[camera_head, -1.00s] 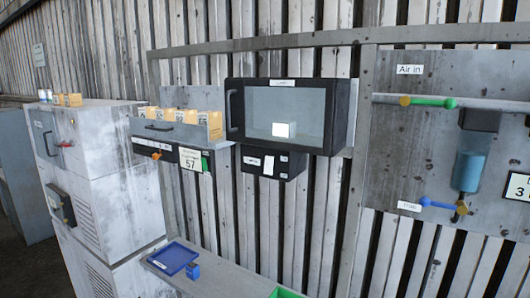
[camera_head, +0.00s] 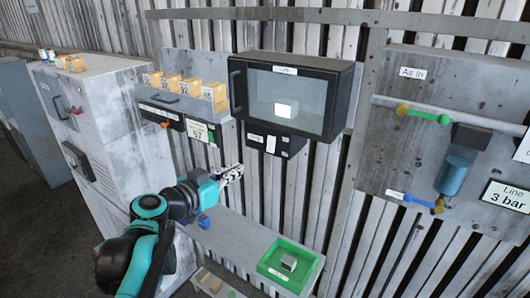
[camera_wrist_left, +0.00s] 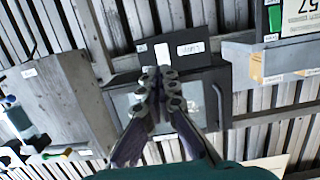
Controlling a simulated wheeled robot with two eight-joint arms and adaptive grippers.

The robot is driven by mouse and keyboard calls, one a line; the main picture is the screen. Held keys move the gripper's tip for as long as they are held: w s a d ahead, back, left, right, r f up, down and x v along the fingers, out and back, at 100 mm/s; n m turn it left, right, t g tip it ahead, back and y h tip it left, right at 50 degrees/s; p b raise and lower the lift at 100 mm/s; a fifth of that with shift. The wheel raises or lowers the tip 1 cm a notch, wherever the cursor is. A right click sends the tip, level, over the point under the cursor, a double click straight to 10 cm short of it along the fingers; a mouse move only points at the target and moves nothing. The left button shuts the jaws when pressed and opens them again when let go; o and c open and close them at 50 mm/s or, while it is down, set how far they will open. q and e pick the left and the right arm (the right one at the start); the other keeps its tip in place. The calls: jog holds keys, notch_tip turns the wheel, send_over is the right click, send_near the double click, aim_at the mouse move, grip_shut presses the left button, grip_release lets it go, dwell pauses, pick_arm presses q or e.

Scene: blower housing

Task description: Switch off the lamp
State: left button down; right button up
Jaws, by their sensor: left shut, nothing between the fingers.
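The dark cabinet (camera_head: 338,92) with a glass front hangs on the wall, with a pale block (camera_head: 286,107) inside that looks bright. Below it is a black box (camera_head: 293,146) with a label and a white switch (camera_head: 271,145). The left wrist view shows the same white switch (camera_wrist_left: 162,52) upside down, beside the label (camera_wrist_left: 190,48). My left gripper (camera_head: 238,169) is shut and empty, below and left of the switch box, apart from it in the head view. Its fingertips (camera_wrist_left: 160,75) point toward the box in the left wrist view. My right gripper is not in view.
A drawer (camera_head: 183,101) with several orange boxes sits left of the cabinet, above a display reading 57 (camera_head: 198,130). A green tray (camera_head: 312,264) holding a grey block stands on the bench below. Pipes with a green handle (camera_head: 428,117) and blue handle are at right.

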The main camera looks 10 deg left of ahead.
aim_at(271, 144)
pick_arm(q)
jog(key=p+x, duration=0.1)
jog(key=x, duration=1.3)
jog(key=shift+p, duration=0.4)
jog(key=shift+f, duration=0.1)
jog(key=shift+w+d+f+b, duration=0.2)
jog(key=shift+w+b, duration=0.2)
jog(key=shift+w, duration=0.05)
